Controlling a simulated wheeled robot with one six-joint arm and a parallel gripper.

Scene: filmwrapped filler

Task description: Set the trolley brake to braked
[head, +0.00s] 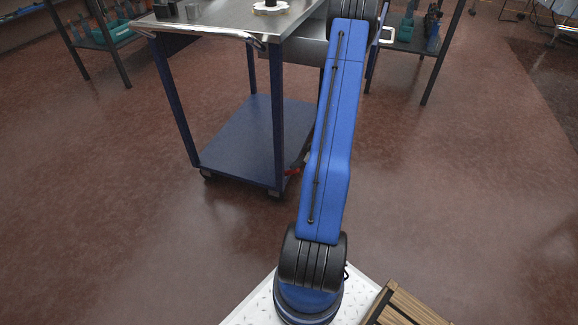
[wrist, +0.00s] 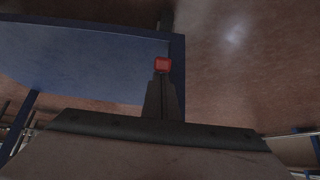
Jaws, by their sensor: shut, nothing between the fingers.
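The trolley (head: 235,138) has dark blue legs, a metal top and a blue lower shelf, and stands on small castors. A small red brake piece (head: 292,172) sits low by its near right leg, partly behind my arm. In the wrist view the red brake piece (wrist: 163,64) lies just beyond the fingertips, by the corner of the blue shelf (wrist: 80,60). My gripper (wrist: 160,84) is shut and empty, pointing at the red piece. I cannot tell whether they touch, or which setting the brake is in. The gripper is mostly hidden in the head view.
The trolley top (head: 225,22) carries a white-and-black round item (head: 270,8) and small metal pieces. Racks with teal bins (head: 105,35) stand at the back left and back right. A wooden slatted piece (head: 405,307) is at the bottom right. The floor left and right is clear.

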